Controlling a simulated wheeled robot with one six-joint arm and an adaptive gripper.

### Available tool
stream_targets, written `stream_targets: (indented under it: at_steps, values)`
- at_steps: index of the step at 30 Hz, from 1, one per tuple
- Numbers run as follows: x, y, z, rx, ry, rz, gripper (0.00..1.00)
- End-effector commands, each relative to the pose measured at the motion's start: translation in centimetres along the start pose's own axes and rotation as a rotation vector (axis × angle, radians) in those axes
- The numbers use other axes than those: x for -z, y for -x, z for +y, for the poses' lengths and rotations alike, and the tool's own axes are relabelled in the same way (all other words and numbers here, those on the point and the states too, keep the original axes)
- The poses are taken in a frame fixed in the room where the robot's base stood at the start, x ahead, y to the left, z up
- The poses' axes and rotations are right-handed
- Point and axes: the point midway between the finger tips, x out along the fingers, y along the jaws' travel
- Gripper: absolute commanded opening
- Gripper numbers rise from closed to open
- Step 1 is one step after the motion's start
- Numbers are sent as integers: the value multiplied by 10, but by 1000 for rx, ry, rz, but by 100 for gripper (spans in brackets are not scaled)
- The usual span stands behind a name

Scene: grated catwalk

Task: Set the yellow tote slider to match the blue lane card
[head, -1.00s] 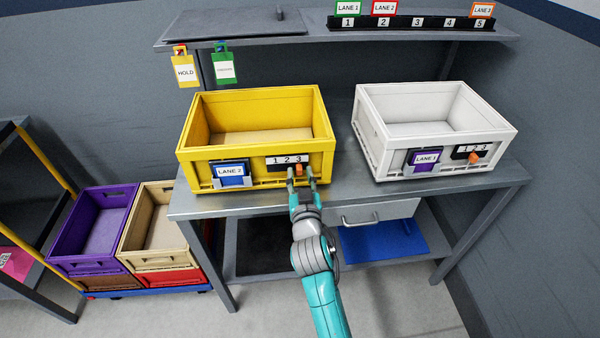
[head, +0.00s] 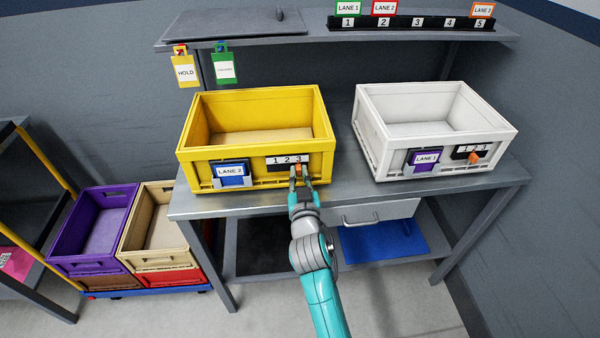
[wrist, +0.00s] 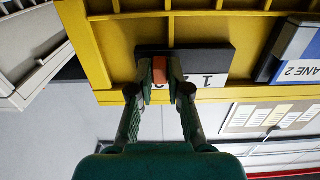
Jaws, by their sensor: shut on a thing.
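The yellow tote (head: 258,180) stands on the left of the metal bench. Its front has a blue lane card (head: 231,171) reading LANE 2 and a slider strip (head: 277,161) numbered 1 2 3. The orange slider knob (head: 299,167) is at the 3 end. My gripper (head: 300,174) is at the tote's front, shut on this knob. In the wrist view, which is upside down, the knob (wrist: 160,68) sits between the fingers. There the fingers hide part of the numbers, and the blue card (wrist: 297,55) is cut off at the right edge.
A shelf (head: 300,35) above carries numbered lane cards. HOLD (head: 185,72) and green tags hang at left. Stacked totes (head: 95,225) stand lower left.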

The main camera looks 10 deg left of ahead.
Motion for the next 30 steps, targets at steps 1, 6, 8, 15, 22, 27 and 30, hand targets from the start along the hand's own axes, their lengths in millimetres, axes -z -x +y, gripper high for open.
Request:
stream_targets:
  at_steps: [1, 6, 8, 15, 22, 27, 30]
  values:
    - [0, 0, -2, 1, -1, 0, 5]
    - [0, 0, -5, 1, -2, -1, 5]
    - [0, 0, -6, 1, -1, -1, 5]
    - [0, 0, -10, 2, 0, -1, 5]
    - [0, 0, -14, 2, -1, -1, 5]
    - [0, 0, -16, 1, 0, 0, 5]
    - [0, 0, -18, 1, 0, 0, 5]
